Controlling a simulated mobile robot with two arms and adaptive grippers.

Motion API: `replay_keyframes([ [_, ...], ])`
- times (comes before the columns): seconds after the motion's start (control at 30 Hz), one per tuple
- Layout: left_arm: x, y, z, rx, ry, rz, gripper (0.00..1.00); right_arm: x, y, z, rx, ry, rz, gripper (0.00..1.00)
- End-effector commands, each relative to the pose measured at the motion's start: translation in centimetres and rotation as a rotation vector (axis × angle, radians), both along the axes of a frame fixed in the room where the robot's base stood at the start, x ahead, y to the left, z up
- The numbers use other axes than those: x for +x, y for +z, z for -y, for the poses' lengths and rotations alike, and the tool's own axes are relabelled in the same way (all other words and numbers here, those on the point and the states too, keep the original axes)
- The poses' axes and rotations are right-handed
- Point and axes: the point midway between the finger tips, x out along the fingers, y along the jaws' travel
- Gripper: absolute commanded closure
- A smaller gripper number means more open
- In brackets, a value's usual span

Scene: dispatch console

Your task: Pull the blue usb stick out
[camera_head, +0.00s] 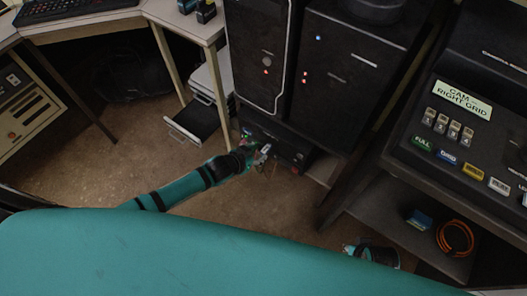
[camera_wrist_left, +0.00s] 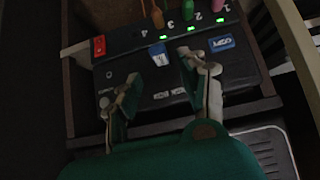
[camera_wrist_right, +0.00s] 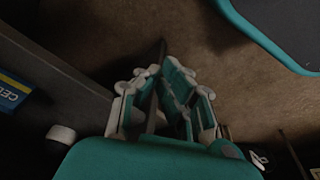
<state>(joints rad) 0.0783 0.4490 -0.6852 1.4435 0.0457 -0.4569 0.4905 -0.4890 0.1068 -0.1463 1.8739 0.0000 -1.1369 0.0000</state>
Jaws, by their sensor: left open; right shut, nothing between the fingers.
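In the left wrist view, a small blue piece with a pale end (camera_wrist_left: 159,55), which looks like the blue usb stick, shows at the front of a dark numbered hub (camera_wrist_left: 124,42). How deep it sits cannot be told. My left gripper (camera_wrist_left: 168,74) is open, its fingers apart on either side of and below the blue piece, not visibly touching it. In the head view my left gripper (camera_head: 264,155) is at the low shelf under the computer towers and hides the stick. My right gripper (camera_wrist_right: 158,75) is shut and empty, low at the right-hand desk.
Orange (camera_wrist_left: 157,15), green (camera_wrist_left: 188,12) and pink (camera_wrist_left: 217,5) sticks stand at the hub, with a red switch (camera_wrist_left: 99,46) at its left end. A blue COPY label (camera_wrist_left: 221,43) is at right.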

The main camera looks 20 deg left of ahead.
Motion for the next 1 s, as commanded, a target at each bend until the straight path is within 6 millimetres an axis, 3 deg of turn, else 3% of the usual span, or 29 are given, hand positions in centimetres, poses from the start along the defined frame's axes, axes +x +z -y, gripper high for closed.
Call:
replay_keyframes([
  [0.53, 1.2, -1.4, 0.5, 0.001, -0.001, -0.001, 0.58, 0.5, 6.5, 0.1, 0.002, -0.006, 0.038, 1.0],
  [1.0, 2.4, -2.8, 0.9, 0.0, 0.001, -0.001, 0.58, -0.6, 11.9, 0.3, 0.004, -0.01, 0.068, 1.0],
])
